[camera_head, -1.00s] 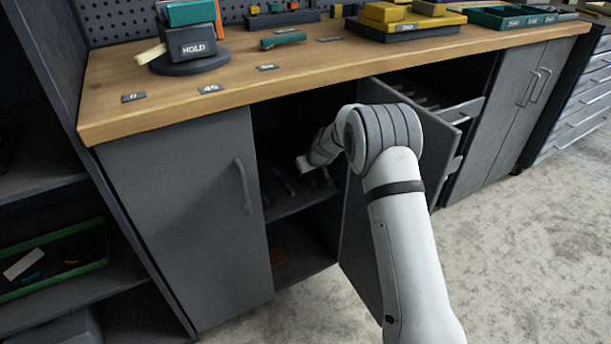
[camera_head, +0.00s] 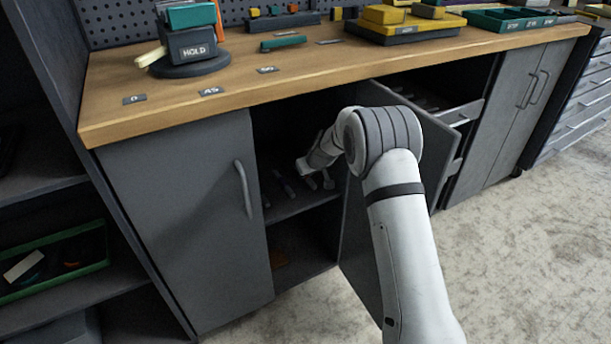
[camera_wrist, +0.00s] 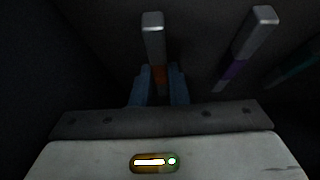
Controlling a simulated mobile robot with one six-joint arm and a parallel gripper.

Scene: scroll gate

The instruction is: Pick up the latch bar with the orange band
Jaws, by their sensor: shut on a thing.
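The latch bar with the orange band (camera_wrist: 153,40) stands between my fingers in the wrist view. It has a pale grey end, and its orange band shows low down between the fingertips. My gripper (camera_wrist: 159,88) has blue-looking fingers and is shut on this bar. A bar with a purple band (camera_wrist: 235,64) stands to its right, apart from my fingers. A bar with a teal band (camera_wrist: 298,66) is partly in view at the far right. In the head view my arm reaches into the dark open cabinet, and I cannot make out the fingers there.
The cabinet shelf (camera_head: 300,203) holds several small bars. An open door (camera_head: 358,240) stands beside my arm, and a closed grey door (camera_head: 185,215) is on the left. The wooden worktop (camera_head: 240,88) lies above the opening. The cabinet inside is dark.

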